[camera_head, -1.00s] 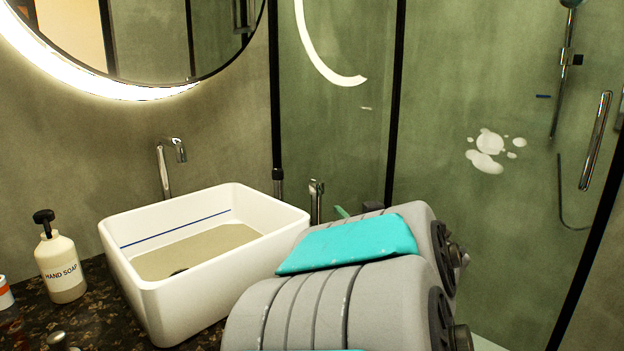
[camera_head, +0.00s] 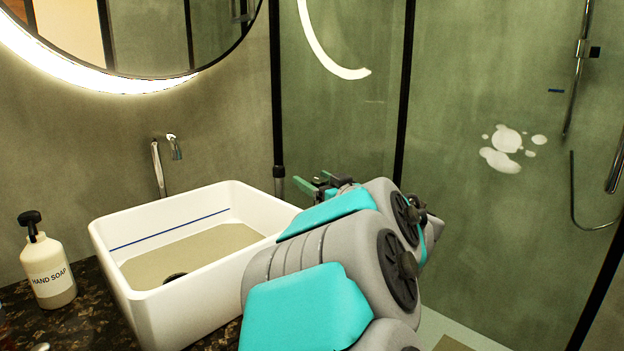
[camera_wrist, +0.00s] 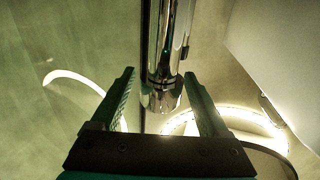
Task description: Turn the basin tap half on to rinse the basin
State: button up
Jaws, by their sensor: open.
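The white basin (camera_head: 205,290) stands on the dark counter, with a blue line on its inner wall and a shallow greyish-brown layer inside. A chrome spout (camera_head: 158,170) rises behind its far left side. My gripper (camera_head: 313,184) is at the basin's far right corner, partly hidden by my arm. In the wrist view, my open gripper (camera_wrist: 160,74) has one finger on each side of a shiny chrome cylinder (camera_wrist: 162,90), apparently the tap body. Gaps show beside it; whether it lies fully between the fingers in depth is unclear.
A hand soap bottle (camera_head: 48,270) stands left of the basin. A round lit mirror (camera_head: 130,85) hangs above. A glass shower screen with a black post (camera_head: 278,100) stands behind my gripper. White blotches (camera_head: 505,140) mark the shower area.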

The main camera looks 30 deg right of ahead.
jog(key=shift+w, duration=0.75)
jog(key=shift+c, duration=0.3)
grip_shut()
